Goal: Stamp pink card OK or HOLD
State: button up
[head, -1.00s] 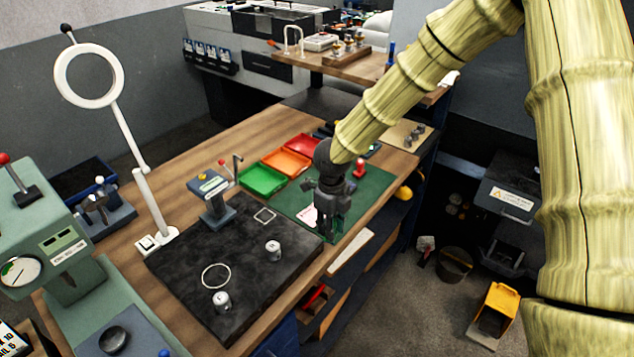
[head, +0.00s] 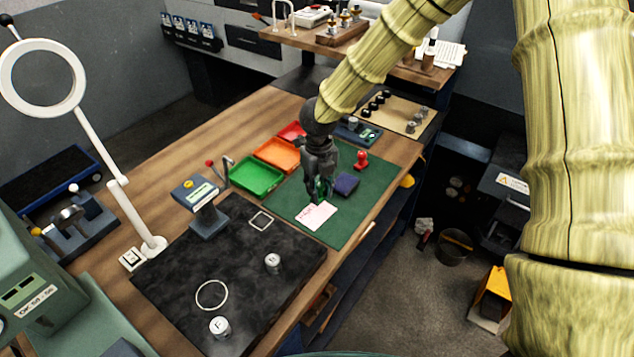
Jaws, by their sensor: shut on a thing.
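A pink card (head: 316,215) with small print lies flat on the green mat (head: 352,219). My gripper (head: 319,194) points down just behind the card. It is shut on a green stamp (head: 319,187), mostly hidden by the fingers; whether the stamp touches anything below cannot be told. A dark blue ink pad (head: 347,184) lies on the mat just right of the gripper. A red stamp (head: 361,160) stands upright farther back on the mat.
Green (head: 257,176), orange (head: 276,154) and red (head: 291,132) trays line the mat's left side. A black plate (head: 235,260) with two metal parts lies in front. A white ring lamp (head: 43,78) stands at left.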

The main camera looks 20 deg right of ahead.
aim_at(320, 195)
jog(key=shift+s+f+b, duration=0.25)
jog(key=shift+f+b, duration=0.15)
jog(key=shift+f, duration=0.05)
jog(key=shift+w+f+b, duration=0.2)
jog(key=shift+f+b, duration=0.65)
jog(key=shift+f, duration=0.4)
jog(key=shift+f+b, duration=0.9)
jog(key=shift+f, duration=0.25)
jog(key=shift+s+f, duration=0.15)
jog(key=shift+f, duration=0.45)
dwell(0.8)
jog(key=shift+r+p, duration=2.9)
jog(key=shift+r, duration=0.7)
